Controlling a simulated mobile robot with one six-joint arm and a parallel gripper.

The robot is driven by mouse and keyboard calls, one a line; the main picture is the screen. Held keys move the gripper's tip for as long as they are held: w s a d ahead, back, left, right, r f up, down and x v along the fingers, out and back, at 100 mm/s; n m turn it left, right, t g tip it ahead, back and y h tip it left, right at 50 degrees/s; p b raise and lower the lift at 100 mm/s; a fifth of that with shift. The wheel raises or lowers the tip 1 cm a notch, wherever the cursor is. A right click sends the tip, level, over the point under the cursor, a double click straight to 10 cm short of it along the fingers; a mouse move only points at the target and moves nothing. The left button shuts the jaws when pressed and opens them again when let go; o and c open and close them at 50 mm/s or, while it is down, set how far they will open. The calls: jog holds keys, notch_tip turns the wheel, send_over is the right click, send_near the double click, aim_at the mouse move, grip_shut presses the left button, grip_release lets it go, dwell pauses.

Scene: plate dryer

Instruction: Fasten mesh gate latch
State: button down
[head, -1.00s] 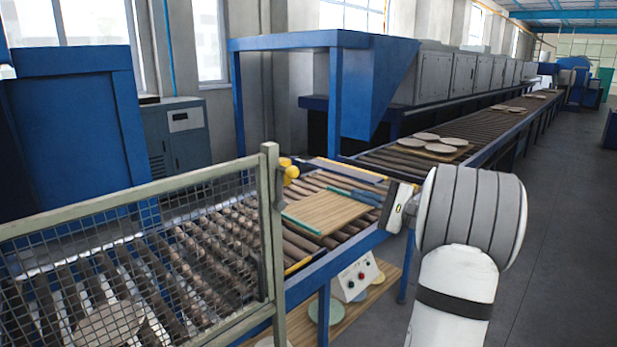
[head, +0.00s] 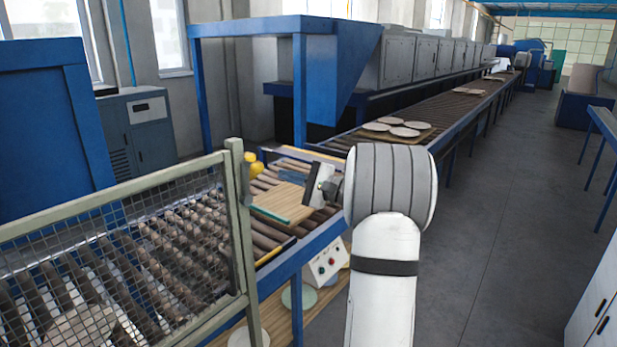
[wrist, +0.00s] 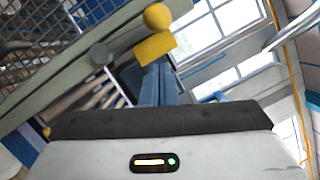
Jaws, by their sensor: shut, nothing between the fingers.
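The mesh gate (head: 120,188) with its grey-green frame stands at the left in the head view, in front of the rollers. It also shows at the upper left of the wrist view (wrist: 42,42). Near the top of its end post is the latch with a yellow ball knob (head: 256,168). In the wrist view the yellow knob (wrist: 157,17) sits by a yellow block (wrist: 155,47), with a grey cylinder to their left. Whether the latch is engaged I cannot tell. My gripper (head: 281,176) is shut and empty, its blue fingers (wrist: 158,80) pointing toward the yellow parts. I cannot tell whether they touch.
The roller conveyor (head: 185,245) lies behind the gate, with a wooden board (head: 283,199) on it beneath my gripper. A control box (head: 325,261) hangs below the conveyor edge. A blue frame (head: 300,90) rises behind. Open floor (head: 490,220) lies to the right.

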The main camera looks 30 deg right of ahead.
jog(key=a, duration=0.1)
jog(key=a+r, duration=0.1)
jog(key=a, duration=0.1)
jog(key=shift+w+a+r+p, duration=0.1)
jog(key=shift+w+r+p, duration=0.15)
jog(key=shift+p, duration=0.1)
jog(key=shift+s+a, duration=0.1)
jog(key=shift+f+b, duration=0.1)
jog(key=shift+b, duration=0.55)
